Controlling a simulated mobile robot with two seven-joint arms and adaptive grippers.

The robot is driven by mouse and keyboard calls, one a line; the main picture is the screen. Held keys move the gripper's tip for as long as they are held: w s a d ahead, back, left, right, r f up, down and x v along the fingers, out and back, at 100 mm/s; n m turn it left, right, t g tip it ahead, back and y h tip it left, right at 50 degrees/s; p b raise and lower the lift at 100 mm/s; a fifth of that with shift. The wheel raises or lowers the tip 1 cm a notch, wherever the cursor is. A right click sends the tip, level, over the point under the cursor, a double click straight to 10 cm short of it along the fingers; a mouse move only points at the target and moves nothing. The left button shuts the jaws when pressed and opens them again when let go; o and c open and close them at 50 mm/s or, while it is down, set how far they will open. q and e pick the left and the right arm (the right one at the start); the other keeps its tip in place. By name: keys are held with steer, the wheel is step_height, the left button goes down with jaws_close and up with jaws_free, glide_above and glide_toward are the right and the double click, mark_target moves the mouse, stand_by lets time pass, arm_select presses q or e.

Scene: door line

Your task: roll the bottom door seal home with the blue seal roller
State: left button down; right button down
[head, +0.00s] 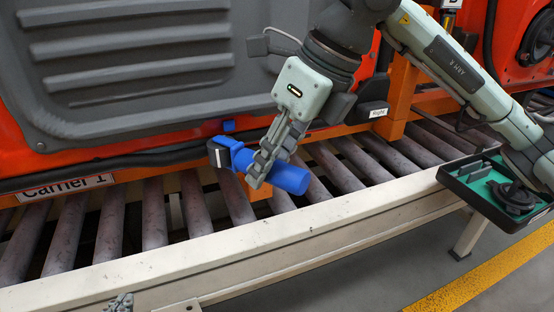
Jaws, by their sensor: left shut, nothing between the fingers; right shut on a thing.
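The blue seal roller (288,178) is in my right gripper (262,172), whose fingers are shut around its handle. The roller's head (222,153) points left and lies at the black bottom door seal (150,158), which runs along the lower edge of the red door (85,143) with its grey panel. I cannot tell whether the head touches the seal. The gripper and roller hide part of the seal.
A conveyor with dark rollers (65,235) and a pale front rail (160,265) lies below the door. An orange carrier frame bears the labels "Carrier 1" (66,188) and "Right" (378,112). A black tray with green lining (470,172) stands at the right, holding dark parts.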

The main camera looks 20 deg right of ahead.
steer(key=a+b, duration=0.2)
steer(key=a, duration=1.1)
steer(key=shift+s, duration=0.4)
stand_by(1.0)
steer(key=shift+s+b, duration=0.1)
steer(key=shift+b, duration=0.2)
steer(key=s+d+b, duration=0.1)
steer(key=s+b, duration=0.1)
steer(key=s, duration=1.3)
steer(key=shift+b, duration=0.3)
steer(key=shift+d, duration=0.1)
